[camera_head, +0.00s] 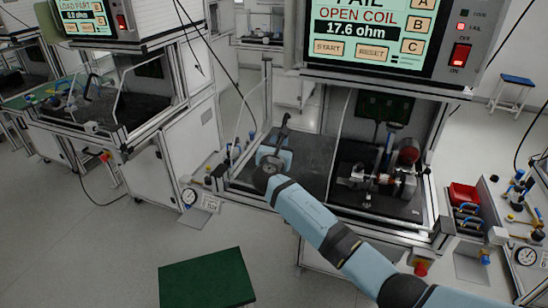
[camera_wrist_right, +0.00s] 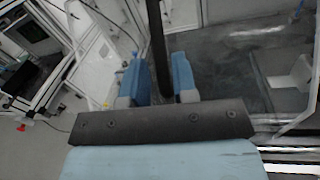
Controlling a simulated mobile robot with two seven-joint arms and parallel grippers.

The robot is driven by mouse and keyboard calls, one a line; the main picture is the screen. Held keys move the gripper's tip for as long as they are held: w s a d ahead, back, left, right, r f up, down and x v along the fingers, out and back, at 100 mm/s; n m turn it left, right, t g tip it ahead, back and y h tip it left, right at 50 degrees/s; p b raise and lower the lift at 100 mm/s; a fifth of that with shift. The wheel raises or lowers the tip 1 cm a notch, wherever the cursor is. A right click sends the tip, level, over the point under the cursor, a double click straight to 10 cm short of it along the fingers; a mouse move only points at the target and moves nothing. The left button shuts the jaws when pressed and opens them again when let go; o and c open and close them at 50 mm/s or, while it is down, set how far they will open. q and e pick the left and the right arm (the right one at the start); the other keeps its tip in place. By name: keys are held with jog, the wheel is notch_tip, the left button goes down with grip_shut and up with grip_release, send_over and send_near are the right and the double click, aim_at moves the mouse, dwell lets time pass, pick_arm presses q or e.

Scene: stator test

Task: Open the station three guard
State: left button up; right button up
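The station with the "OPEN COIL 17.6 ohm" screen (camera_head: 368,28) stands at centre right; I cannot read a station number. Clear guard panels with thin pale edges (camera_head: 338,125) show at its front; how far the guard stands open is hard to tell. A black upright handle bar (camera_head: 283,130) rises at the left of its opening. My right gripper (camera_head: 274,155) is at this bar. My left gripper is not in view.
Inside the station a motor-like rig (camera_head: 385,180) sits on a dark bed. A red bin (camera_head: 463,195) and tools stand on the bench at right. Another station (camera_head: 110,100) with a clear guard is at left.

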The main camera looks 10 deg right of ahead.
jog(key=v, duration=0.9)
jog(key=s+d+f+m+g+y+p, duration=0.25)
jog(key=s+f+m+g+y, duration=0.35)
jog(key=s+f+m, duration=0.85)
jog(key=s+d+f+m+y+p, duration=0.2)
jog(key=s+m, duration=0.4)
jog(key=s, duration=0.7)
jog(key=s+d+f+m+y+p, duration=0.2)
jog(key=s+m, duration=0.4)
jog(key=s, duration=0.6)
jog(key=shift+s+f, duration=0.35)
jog(key=shift+f, duration=0.25)
jog(key=shift+d+m, duration=0.2)
jog(key=shift+m, duration=0.05)
